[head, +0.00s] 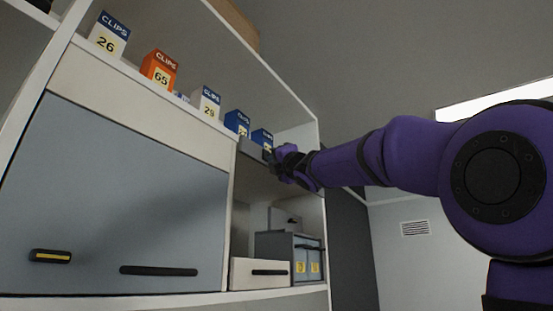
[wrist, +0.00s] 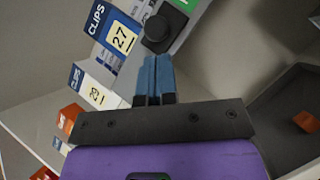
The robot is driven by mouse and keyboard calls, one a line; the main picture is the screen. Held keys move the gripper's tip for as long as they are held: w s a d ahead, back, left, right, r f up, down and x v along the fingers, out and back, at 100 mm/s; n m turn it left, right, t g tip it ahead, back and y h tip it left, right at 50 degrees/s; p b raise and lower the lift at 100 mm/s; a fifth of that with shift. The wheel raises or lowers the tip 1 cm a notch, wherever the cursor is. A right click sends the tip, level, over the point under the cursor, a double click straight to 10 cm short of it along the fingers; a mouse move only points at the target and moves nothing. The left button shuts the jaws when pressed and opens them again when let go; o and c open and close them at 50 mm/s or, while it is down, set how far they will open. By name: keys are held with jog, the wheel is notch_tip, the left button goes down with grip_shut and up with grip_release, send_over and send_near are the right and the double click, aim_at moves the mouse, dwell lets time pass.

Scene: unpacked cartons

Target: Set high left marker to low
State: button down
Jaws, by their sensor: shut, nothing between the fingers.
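In the wrist view a round black knob (wrist: 160,30) sits on a grey panel (wrist: 186,38) with a green patch at its upper edge. It may be the marker; its setting cannot be read. My gripper (wrist: 154,62) has its blue fingers shut together with nothing between them. The fingertips point at the knob from just below it in the picture; whether they touch it I cannot tell. In the head view my gripper (head: 272,156) is at the right end of the upper shelf, and it hides the knob.
Several clips boxes stand along the shelf, including an orange one (head: 159,69) and a blue-and-white one marked 27 (wrist: 116,38) close to my fingers. Below are a grey-blue door (head: 110,190) with a yellow-striped black piece (head: 50,256), a white drawer (head: 258,273) and grey bins (head: 275,245).

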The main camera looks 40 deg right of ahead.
jog(key=shift+w+d+r, duration=0.3)
jog(key=shift+d+r, duration=0.05)
jog(key=shift+r, duration=0.1)
jog(key=shift+d, duration=0.1)
jog(key=d, duration=0.2)
jog(key=w+d, duration=0.2)
jog(key=d, duration=0.1)
jog(key=shift+d, duration=0.3)
